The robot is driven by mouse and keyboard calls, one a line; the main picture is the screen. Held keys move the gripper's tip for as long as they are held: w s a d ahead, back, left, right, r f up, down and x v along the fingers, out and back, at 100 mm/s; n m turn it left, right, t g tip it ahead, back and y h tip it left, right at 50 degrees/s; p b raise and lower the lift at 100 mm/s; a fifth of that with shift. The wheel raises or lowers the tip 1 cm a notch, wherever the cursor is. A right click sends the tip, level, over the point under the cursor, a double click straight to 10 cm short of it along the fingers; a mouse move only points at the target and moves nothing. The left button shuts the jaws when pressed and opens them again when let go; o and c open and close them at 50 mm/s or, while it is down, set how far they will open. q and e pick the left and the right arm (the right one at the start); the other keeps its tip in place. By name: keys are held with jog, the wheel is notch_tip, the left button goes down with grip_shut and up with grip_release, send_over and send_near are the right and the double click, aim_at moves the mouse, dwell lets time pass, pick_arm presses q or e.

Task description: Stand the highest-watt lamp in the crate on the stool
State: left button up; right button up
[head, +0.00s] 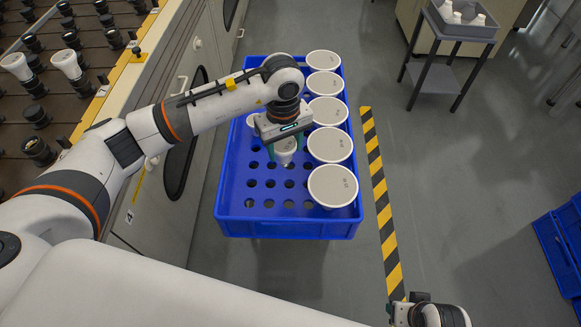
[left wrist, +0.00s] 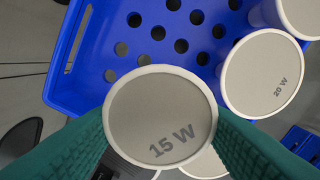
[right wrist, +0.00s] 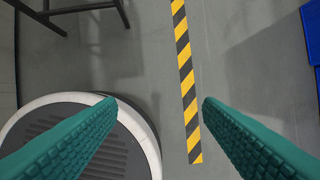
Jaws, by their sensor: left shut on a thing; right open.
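My left gripper (head: 285,147) is shut on a white lamp (head: 285,157), over the perforated blue crate (head: 231,218). In the left wrist view the held lamp's grey face reads 15 W (left wrist: 158,115), between the green fingers. A lamp marked 20 W (left wrist: 262,75) is beside it. In the head view several white, flat-faced lamps (head: 332,186) stand in a column along the crate's right side; their prints are too small to read. My right gripper (right wrist: 157,100) is open and empty above the floor.
A dark rack (head: 100,50) with several sockets and two white lamps (head: 67,64) is at left. A grey box (head: 463,27) with white items is on a stand at upper right. Another blue crate (head: 559,250) is at the right edge. Striped floor tape (head: 380,195) runs beside the crate.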

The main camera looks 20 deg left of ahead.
aim_at(290, 160)
pick_arm(q)
jog(key=shift+n, duration=0.9)
jog(key=f, duration=0.1)
jog(key=w+f+b, duration=0.1)
jog(key=f, duration=0.1)
jog(key=f+b, duration=0.1)
jog(key=f, duration=0.1)
jog(key=shift+w+d+f, duration=0.1)
jog(key=shift+w+d, duration=0.25)
jog(key=shift+d, duration=0.05)
jog(key=shift+f+b, duration=0.2)
jog(key=shift+b, duration=0.15)
pick_arm(e)
jog(key=v, duration=0.6)
pick_arm(q)
jog(key=shift+f+b, duration=0.5)
jog(key=shift+f, duration=0.3)
jog(key=shift+f+b, duration=0.75)
jog(key=shift+f, duration=0.6)
pick_arm(e)
jog(key=w+a+t+y, duration=0.1)
jog(key=w+t, duration=0.3)
jog(key=w, duration=0.2)
jog(key=shift+a+r+t, duration=0.3)
jog(key=shift+a, duration=0.1)
pick_arm(q)
jog(key=shift+f, duration=0.1)
pick_arm(e)
jog(key=shift+w, duration=0.3)
